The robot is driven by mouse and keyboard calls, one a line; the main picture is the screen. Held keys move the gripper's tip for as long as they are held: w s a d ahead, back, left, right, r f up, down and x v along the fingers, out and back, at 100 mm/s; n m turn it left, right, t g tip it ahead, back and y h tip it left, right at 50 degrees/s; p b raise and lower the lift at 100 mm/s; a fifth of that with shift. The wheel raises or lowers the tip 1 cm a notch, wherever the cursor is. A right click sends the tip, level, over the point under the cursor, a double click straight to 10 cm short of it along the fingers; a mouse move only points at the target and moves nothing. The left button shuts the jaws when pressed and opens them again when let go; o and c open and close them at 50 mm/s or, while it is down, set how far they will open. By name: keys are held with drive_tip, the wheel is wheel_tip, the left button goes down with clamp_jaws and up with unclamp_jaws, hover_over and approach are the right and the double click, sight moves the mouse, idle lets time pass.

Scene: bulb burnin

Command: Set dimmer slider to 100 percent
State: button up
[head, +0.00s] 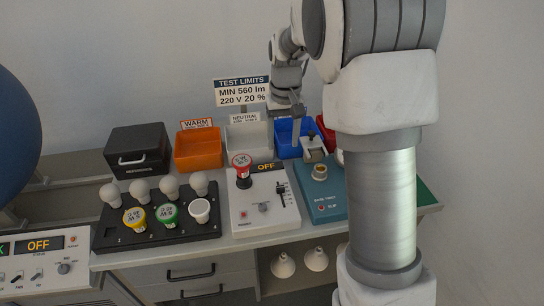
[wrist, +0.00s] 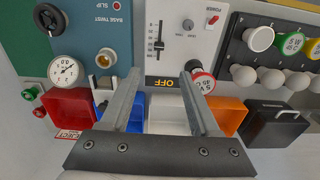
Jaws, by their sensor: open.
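The dimmer slider (head: 281,189) is a black knob on a vertical slot in the white control box (head: 245,215). Its knob also shows in the wrist view (wrist: 158,45), nearer the display end of the slot than the other end. The scale marks are too small to read. The box display (head: 265,167) reads OFF. My gripper (head: 296,112) is open and empty, above the back of the bench near the bins. In the wrist view its two fingers (wrist: 160,78) point towards the box, apart from the slider, with the display between them.
A red-labelled bulb (head: 242,162) stands on the control box beside the slider. A black tray (head: 155,235) of several bulbs lies left, and a blue base-twist unit (head: 323,210) lies right. Orange (head: 198,150), white and blue bins line the back, with a limits sign (head: 241,91) behind.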

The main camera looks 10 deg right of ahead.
sight(280, 187)
drive_tip(key=f, duration=1.2)
drive_tip(key=w+f, duration=0.1)
drive_tip(key=f, duration=0.5)
drive_tip(key=shift+w+f+b, duration=0.1)
drive_tip(key=shift+f+b, duration=0.25)
drive_tip(key=shift+b, duration=0.05)
clamp_jaws()
idle(0.6)
